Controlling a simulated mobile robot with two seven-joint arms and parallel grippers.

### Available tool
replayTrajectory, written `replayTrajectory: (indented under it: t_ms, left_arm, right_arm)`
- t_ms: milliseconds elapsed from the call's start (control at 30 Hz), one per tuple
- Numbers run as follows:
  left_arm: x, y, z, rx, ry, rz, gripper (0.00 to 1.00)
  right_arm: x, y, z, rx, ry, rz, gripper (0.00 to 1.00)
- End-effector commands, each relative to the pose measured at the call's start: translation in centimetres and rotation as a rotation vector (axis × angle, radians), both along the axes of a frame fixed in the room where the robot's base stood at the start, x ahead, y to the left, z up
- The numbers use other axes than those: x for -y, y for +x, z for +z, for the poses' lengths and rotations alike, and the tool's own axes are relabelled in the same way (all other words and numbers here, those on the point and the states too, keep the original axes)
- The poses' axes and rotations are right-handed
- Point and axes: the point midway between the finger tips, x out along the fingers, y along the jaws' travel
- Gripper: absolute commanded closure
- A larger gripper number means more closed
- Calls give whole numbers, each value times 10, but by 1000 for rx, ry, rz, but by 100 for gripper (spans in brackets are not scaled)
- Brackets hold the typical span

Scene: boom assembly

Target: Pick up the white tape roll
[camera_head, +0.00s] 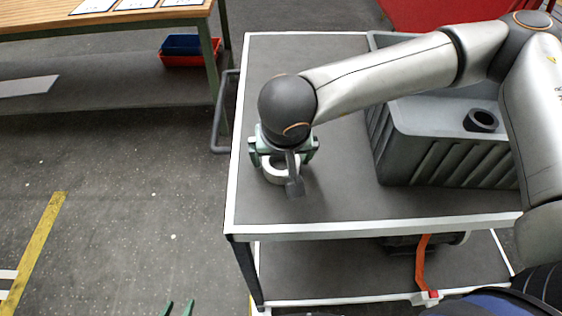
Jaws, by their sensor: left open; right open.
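The white tape roll (271,175) sits on the grey top of the cart, near its left front part. My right gripper (285,172) is directly over the roll, pointing down, with its jaws open. One dark finger hangs in front of the roll and hides part of it. The other finger is mostly hidden, and I cannot tell whether the fingers touch the roll. My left gripper (178,308) shows only as two green fingertips at the bottom edge, apart and empty, over the floor and far from the roll.
My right arm passes over the crate. A lower shelf (340,270) holds a part with an orange strap (423,265). A workbench (100,22) stands at the upper left.

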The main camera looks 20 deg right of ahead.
Motion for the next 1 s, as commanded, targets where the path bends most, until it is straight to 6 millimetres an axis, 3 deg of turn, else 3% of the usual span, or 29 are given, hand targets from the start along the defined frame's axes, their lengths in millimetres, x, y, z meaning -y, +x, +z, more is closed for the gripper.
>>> replayTrajectory:
  t_ms: [200,900,1000]
  left_arm:
    - [0,0,0,0,0,0,50]
    - [0,0,0,1,0,0,50]
    - [0,0,0,1,0,0,50]
  right_arm:
    - [0,0,-1,0,0,0,1]
    - [0,0,-1,-2,-1,1,80]
    - [0,0,-1,-2,-1,1,81]
